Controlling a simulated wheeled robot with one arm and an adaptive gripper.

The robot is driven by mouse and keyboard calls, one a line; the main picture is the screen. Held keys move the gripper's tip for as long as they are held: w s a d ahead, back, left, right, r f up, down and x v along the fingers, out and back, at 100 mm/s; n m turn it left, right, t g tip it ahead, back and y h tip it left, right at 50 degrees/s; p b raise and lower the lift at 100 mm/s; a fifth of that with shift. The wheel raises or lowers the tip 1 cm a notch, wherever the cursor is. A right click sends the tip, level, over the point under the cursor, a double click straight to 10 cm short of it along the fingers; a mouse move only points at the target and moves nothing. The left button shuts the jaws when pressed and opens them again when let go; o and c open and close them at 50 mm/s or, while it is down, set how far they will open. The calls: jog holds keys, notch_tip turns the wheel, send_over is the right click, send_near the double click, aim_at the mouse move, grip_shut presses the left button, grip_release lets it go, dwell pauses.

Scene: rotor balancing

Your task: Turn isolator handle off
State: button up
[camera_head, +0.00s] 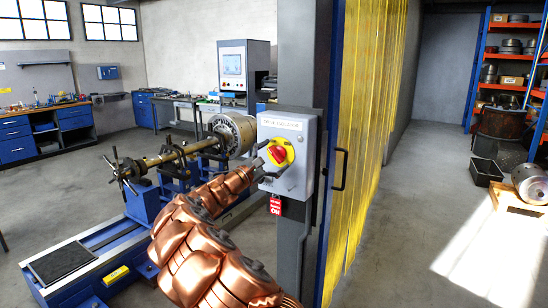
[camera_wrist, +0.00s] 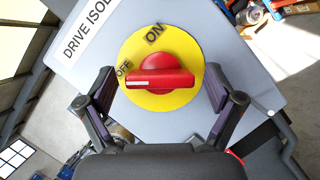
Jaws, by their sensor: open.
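The isolator handle (camera_wrist: 160,80) is a red rotary knob on a round yellow plate (camera_wrist: 185,52) marked ON and OFF. In the wrist view its bar lies level, and its white-marked end points left, close to the OFF word. The plate is on a grey box (camera_head: 303,132) labelled as a drive isolator; the red handle also shows in the head view (camera_head: 277,154). My gripper (camera_wrist: 160,85) is open, with one finger on each side of the handle. I see no finger contact with the handle. In the head view my gripper (camera_head: 269,172) partly covers the plate's lower left.
A yellow strip curtain (camera_head: 365,130) and blue frame stand to the right. A blue balancing machine with a rotor (camera_head: 235,133) stands to the left.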

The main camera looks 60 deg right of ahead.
jog(key=v, duration=1.2)
dwell(0.5)
jog(key=shift+s+r, duration=0.1)
jog(key=s+a+m+g+y, duration=0.1)
jog(key=s+a+m+y, duration=0.35)
jog(key=s, duration=0.35)
jog(key=s+a+m+g+y, duration=0.1)
jog(key=s+a+m+y, duration=0.3)
jog(key=s, duration=0.5)
jog(key=s+a+f+t+y, duration=0.1)
jog(key=s+a+f+y, duration=0.3)
jog(key=a, duration=0.8)
jog(key=s+a+f+n+t+y, duration=0.1)
jog(key=s+a+f+t+y, duration=0.1)
jog(key=a+f, duration=0.6)
jog(key=s+a+f+n+t+y, duration=0.1)
jog(key=s+a+f+y, duration=0.4)
jog(key=a, duration=1.2)
jog(key=shift+s+a+f+t+y, duration=0.15)
jog(key=shift+s+f+t+y, duration=0.25)
jog(key=shift+t+y, duration=0.25)
